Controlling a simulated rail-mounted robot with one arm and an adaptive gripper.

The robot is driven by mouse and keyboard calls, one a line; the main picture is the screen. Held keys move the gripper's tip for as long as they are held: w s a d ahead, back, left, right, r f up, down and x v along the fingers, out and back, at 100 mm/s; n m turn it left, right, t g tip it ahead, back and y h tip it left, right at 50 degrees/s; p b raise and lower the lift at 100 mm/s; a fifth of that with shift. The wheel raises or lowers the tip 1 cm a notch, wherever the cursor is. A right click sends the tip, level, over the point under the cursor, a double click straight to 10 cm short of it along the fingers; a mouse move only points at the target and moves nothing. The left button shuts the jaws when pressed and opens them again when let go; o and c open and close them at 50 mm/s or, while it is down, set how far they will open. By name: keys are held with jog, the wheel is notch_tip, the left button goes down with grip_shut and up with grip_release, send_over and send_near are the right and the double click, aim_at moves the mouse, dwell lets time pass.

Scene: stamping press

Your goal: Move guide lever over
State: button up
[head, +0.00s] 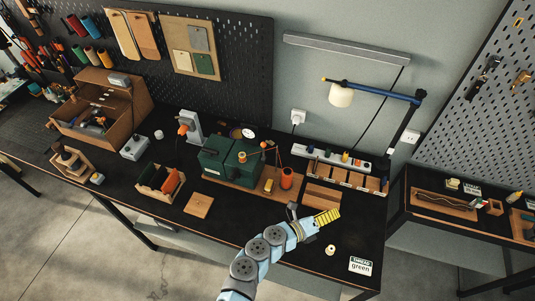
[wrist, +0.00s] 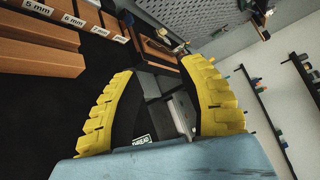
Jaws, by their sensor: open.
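A dark green machine (head: 232,162) stands on the black bench near the middle of the head view. An orange knob (head: 242,157) and a thin arm with a small orange tip (head: 264,145) show at its right side. I cannot tell which of these parts is the guide lever. My gripper (head: 328,216) is to the right of the machine and nearer the camera, apart from it. In the wrist view my gripper (wrist: 160,72) shows two yellow fingers spread apart with nothing between them. The machine is not recognizable in the wrist view.
An orange cylinder (head: 287,178) stands right of the machine. A wooden rack (head: 345,178) and a power strip (head: 335,157) lie behind my gripper. A wooden block (head: 199,204) and an open wooden box (head: 160,183) are left.

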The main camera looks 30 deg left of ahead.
jog(key=w+a+m+y, duration=0.1)
jog(key=w+a+y, duration=0.15)
jog(key=a, duration=0.55)
jog(key=w+a+m+y, duration=0.2)
jog(key=a+y, duration=0.1)
jog(key=a, duration=0.5)
jog(key=m+y, duration=0.2)
jog(key=y, duration=0.4)
send_near(262, 146)
jog(key=d+x, duration=0.1)
jog(key=x, duration=0.3)
jog(key=shift+w+a+f+p, duration=0.15)
jog(key=shift+w+a+p, duration=0.3)
jog(key=shift+w+a, duration=0.15)
jog(key=b+x, duration=0.4)
jog(key=x, duration=0.1)
jog(key=shift+w+f, duration=0.25)
jog(key=shift+w, duration=0.05)
jog(key=shift+r, duration=0.2)
jog(key=c, duration=0.4)
jog(key=shift+s, duration=0.15)
grip_shut()
